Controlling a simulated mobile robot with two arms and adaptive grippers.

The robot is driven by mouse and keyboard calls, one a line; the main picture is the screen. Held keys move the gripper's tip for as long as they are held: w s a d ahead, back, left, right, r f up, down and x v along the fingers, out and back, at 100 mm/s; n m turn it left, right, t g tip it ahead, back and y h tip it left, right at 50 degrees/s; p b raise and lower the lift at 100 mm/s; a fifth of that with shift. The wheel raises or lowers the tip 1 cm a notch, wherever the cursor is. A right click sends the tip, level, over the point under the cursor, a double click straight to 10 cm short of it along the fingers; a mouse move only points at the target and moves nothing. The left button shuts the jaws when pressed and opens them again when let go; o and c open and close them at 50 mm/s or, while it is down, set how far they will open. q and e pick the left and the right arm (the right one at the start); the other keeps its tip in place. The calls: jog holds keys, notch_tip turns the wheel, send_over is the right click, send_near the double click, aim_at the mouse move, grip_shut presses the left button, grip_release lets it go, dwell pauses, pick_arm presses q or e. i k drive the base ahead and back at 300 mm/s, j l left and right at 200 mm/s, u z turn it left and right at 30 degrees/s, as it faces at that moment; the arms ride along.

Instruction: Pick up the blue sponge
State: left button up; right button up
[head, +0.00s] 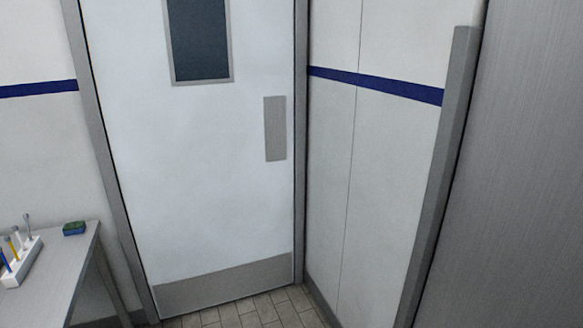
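A small sponge (75,228), blue on its side with a green top, lies flat near the far right corner of a grey metal table (64,262) at the lower left of the head view. It stands apart from the rack on the same table. Neither of my grippers shows in the head view, so their state is hidden.
A white rack (22,262) with several upright tools stands left of the sponge. A white door (200,180) with a small window is shut straight ahead. A grey metal panel (520,170) fills the right side. Tiled floor (250,310) shows clear before the door.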

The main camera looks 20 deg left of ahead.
aim_at(75, 227)
jog(key=i+j+u, duration=0.1)
jog(key=i+u, duration=0.5)
jog(key=u, duration=0.15)
jog(key=i+u, duration=0.4)
jog(key=i+l+u, duration=0.15)
jog(key=u, duration=0.2)
jog(key=i, duration=0.05)
